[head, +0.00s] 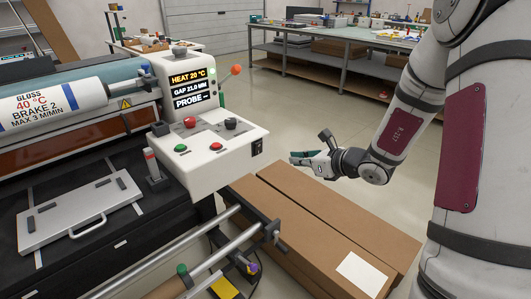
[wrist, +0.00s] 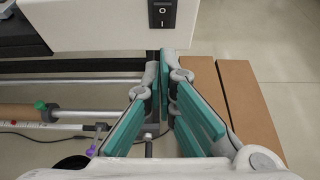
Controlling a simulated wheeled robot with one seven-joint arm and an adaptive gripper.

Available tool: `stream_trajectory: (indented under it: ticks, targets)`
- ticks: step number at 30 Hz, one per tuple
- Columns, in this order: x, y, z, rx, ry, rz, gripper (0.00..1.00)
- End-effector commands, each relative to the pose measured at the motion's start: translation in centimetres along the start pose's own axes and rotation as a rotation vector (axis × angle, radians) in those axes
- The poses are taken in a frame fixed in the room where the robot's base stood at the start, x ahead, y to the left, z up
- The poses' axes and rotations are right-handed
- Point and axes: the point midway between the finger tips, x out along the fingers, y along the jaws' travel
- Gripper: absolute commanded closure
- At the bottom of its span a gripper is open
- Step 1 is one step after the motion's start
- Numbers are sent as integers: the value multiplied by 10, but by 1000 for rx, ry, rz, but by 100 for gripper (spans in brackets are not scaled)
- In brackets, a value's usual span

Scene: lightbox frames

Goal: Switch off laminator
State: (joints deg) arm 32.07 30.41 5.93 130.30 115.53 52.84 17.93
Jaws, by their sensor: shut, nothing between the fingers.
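The laminator (head: 98,130) fills the left of the head view, with a white control console (head: 200,172) at its right end. A black rocker switch (head: 257,147) sits on the console's right side face; it also shows at the top of the wrist view (wrist: 163,13), with white marks on it. The display (head: 189,86) is lit and reads HEAT 20 °C. My gripper (head: 296,158) is shut and empty, to the right of the switch and apart from it. In the wrist view its teal-padded fingers (wrist: 160,66) point toward the console, below the switch.
The console top carries a red button (head: 190,122), a green button (head: 181,148) and a black knob (head: 231,123). Long cardboard boxes (head: 330,215) lie on the floor below my gripper. Metal bars (head: 225,245) stick out below the console. A workbench (head: 340,40) stands behind.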

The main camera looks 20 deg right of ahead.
Motion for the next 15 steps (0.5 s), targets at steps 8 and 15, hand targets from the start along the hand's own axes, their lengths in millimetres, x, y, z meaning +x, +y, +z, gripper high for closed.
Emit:
stream_trajectory:
  ticks: [8, 15]
  targets:
    - [1, 1, 1, -3, 0, 1, 100]
    - [24, 2, 0, -3, 0, 4, 100]
